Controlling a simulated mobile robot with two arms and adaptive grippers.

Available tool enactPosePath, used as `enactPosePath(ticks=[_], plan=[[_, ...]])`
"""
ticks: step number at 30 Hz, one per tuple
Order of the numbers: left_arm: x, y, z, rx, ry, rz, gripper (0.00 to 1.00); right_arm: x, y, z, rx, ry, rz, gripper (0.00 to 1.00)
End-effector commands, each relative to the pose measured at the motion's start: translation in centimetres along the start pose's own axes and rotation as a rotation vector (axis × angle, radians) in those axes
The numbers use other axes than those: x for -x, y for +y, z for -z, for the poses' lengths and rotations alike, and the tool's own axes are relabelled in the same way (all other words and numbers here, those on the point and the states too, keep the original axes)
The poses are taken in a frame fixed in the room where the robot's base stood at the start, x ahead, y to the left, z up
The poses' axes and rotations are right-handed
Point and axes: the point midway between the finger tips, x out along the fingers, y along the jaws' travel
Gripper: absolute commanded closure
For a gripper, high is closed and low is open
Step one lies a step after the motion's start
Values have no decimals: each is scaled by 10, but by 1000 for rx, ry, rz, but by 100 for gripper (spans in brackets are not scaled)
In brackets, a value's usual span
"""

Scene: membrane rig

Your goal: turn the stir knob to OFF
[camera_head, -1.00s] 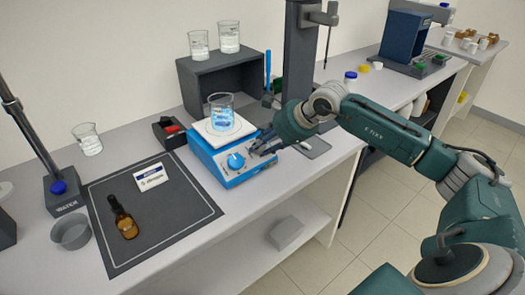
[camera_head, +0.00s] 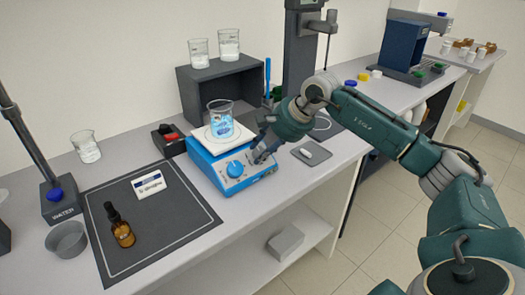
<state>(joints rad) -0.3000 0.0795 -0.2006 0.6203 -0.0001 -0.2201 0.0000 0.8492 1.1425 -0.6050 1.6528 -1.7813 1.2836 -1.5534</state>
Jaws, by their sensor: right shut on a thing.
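The blue hotplate stirrer (camera_head: 214,172) stands on the bench with a white top plate. A beaker of blue liquid (camera_head: 220,120) sits on the plate. A round blue knob (camera_head: 235,168) shows on the left of its front panel. My right gripper (camera_head: 260,156) is at the right part of that panel, shut on the stir knob, which the fingers mostly hide. I cannot read the knob's pointer or the OFF mark. My left gripper is not in view.
A dark mat (camera_head: 173,216) with a brown dropper bottle (camera_head: 121,229) and a white card (camera_head: 148,184) lies to the left. A black box with a red switch (camera_head: 169,138) stands beside the stirrer. A dark stand (camera_head: 300,60) rises behind my right arm. A grey pad (camera_head: 316,158) lies right of the stirrer.

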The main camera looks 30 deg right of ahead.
Motion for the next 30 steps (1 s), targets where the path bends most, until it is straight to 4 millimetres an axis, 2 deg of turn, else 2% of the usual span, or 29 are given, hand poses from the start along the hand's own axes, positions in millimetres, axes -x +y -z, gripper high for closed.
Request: enactPosePath(ticks=[17,18,21,30], plan=[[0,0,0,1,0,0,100,3,-3,4,35,9,1,94],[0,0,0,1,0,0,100,3,-3,4,35,10,2,66],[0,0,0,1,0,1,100,3,-3,4,34,9,2,51],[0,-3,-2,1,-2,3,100,3,-2,2,35,4,-2,51]])
